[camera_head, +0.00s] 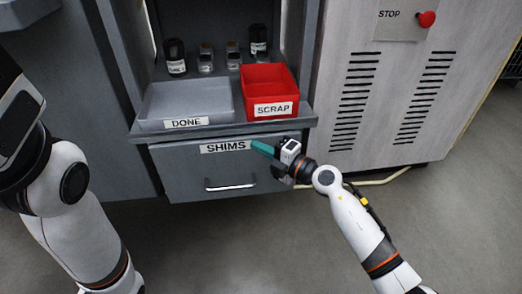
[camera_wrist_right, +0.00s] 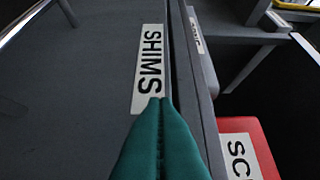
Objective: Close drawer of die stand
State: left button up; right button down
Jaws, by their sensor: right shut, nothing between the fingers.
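The grey drawer (camera_head: 215,172) labelled SHIMS, with a bar handle (camera_head: 230,186), sits under the die stand's shelf in the head view. Its front looks about in line with the stand, with no drawer interior showing. In the right wrist view the drawer front (camera_wrist_right: 80,90) and its SHIMS label (camera_wrist_right: 151,68) run beside a narrow dark gap. My right gripper (camera_head: 262,148) is shut and empty, with teal fingertips (camera_wrist_right: 158,105) at the label's right end. I cannot tell whether they touch the drawer. My left arm shows at the left, but its gripper is out of view.
A grey DONE tray (camera_head: 155,112) and a red SCRAP bin (camera_head: 268,78) sit on the shelf (camera_head: 225,130) above the drawer. Several small dark-and-silver items stand behind them. A cabinet (camera_head: 395,125) with a red STOP button (camera_head: 427,19) stands to the right. The floor (camera_head: 210,245) in front is clear.

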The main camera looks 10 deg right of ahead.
aim_at(264, 140)
jog(key=shift+w, duration=2.25)
jog(key=shift+s, duration=0.15)
